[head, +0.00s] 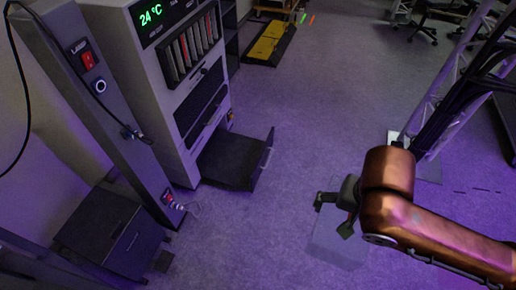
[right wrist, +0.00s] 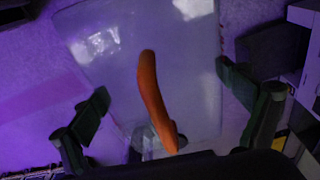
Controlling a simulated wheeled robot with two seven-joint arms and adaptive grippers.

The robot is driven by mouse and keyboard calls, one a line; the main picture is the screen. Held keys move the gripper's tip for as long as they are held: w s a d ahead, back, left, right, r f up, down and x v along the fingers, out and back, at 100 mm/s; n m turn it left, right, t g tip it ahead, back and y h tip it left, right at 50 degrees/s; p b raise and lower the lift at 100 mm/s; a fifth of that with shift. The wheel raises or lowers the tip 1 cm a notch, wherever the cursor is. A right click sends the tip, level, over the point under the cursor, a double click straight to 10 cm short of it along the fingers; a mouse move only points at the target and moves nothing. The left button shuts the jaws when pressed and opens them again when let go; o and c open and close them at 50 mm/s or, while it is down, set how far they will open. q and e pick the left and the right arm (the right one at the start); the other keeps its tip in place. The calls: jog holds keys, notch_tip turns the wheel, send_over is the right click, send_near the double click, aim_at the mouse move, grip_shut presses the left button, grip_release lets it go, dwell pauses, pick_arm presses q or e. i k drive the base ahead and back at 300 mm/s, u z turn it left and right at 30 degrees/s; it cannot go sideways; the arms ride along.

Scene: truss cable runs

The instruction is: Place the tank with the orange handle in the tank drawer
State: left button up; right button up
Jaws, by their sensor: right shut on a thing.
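The tank (head: 338,243) is a translucent, pale box below my right gripper (head: 337,207) at the lower right of the head view. In the right wrist view, its clear top (right wrist: 185,75) fills the middle, and its curved orange handle (right wrist: 152,95) lies between the fingers of my right gripper (right wrist: 163,88). The fingers are wide apart and shut on the tank; their exact contact is hard to see. The tank drawer (head: 228,160) is a dark tray pulled out low from the grey cabinet, left of the tank. My left gripper is not in view.
The grey cabinet (head: 150,75) has a lit 24 °C display. A grey post with a red switch (head: 87,60) stands left of it, with a dark box (head: 112,228) beside its foot. A truss (head: 450,85) stands at right. Floor between drawer and tank is clear.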

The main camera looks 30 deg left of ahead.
aim_at(231, 156)
jog(key=i, duration=1.3)
jog(key=z, duration=1.15)
jog(key=i, duration=1.2)
jog(key=u, duration=4.2)
jog(key=i, duration=0.5)
